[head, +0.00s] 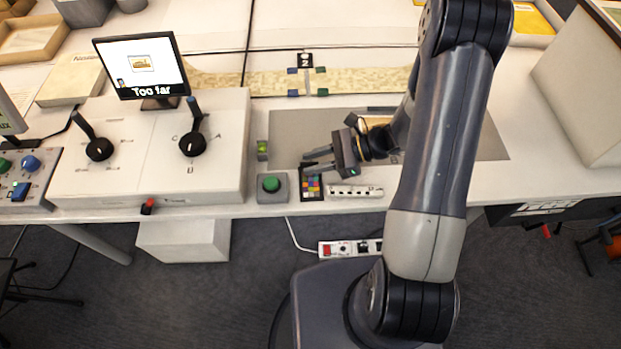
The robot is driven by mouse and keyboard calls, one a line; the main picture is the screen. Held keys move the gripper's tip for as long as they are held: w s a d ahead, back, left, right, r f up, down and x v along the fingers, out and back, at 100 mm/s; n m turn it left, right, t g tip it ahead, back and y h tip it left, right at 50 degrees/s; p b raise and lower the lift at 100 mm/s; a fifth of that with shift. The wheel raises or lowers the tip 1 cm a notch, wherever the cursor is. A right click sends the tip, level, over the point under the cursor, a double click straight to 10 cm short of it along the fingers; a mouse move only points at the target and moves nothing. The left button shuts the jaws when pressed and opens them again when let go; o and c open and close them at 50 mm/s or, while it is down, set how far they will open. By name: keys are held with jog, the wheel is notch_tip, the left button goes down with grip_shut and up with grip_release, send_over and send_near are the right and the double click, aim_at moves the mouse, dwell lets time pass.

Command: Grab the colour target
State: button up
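The colour target (311,187) is a small dark card with a grid of coloured squares. It lies flat near the front edge of the white table, between the green button box and a white strip. My gripper (312,161) reaches in from the right, with its fingers pointing left. The fingers appear spread apart with a gap between them, just above or behind the far edge of the target. I cannot tell whether they touch it. The target's coloured face is mostly in view.
A green button box (271,188) stands close left of the target, and a white marked strip (355,191) lies close right. A joystick console (150,150) and a monitor reading "Too far" (142,68) are at the left. A grey mat (290,128) lies behind. A large pale box (585,90) stands at the right.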

jog(key=shift+c, duration=0.2)
grip_shut()
jog(key=shift+r, duration=0.1)
